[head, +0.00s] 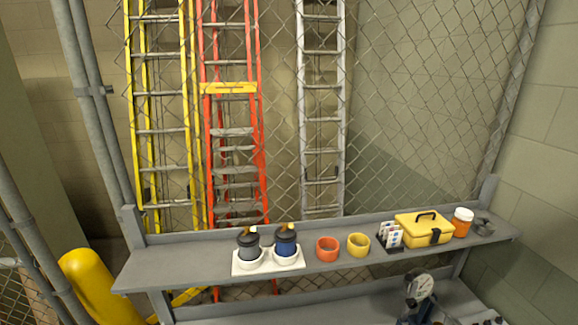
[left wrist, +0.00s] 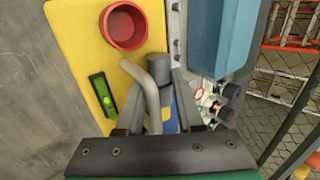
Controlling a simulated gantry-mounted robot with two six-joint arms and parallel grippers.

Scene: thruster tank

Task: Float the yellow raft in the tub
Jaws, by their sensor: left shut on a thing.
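The yellow raft (left wrist: 75,35) fills the left of the left wrist view as a flat yellow board. A red round cup (left wrist: 124,26) and a black level with a green vial (left wrist: 103,95) are on it. A grey bent handle (left wrist: 146,92) rises by its right edge. My left gripper (left wrist: 155,105) is shut on this handle; its fingers hide part of the raft. A blue surface beside a grey edge (left wrist: 220,40), perhaps the tub's water, lies at upper right; I cannot tell whether the raft touches it. My right gripper is in neither view.
In the head view a grey shelf (head: 205,275) holds dark jars in a white holder (head: 268,270), orange (head: 327,249) and yellow cups (head: 358,245), and a yellow toolbox (head: 424,230). A gauge (head: 420,286) stands below. A chain-link fence and ladders (head: 232,150) are behind.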

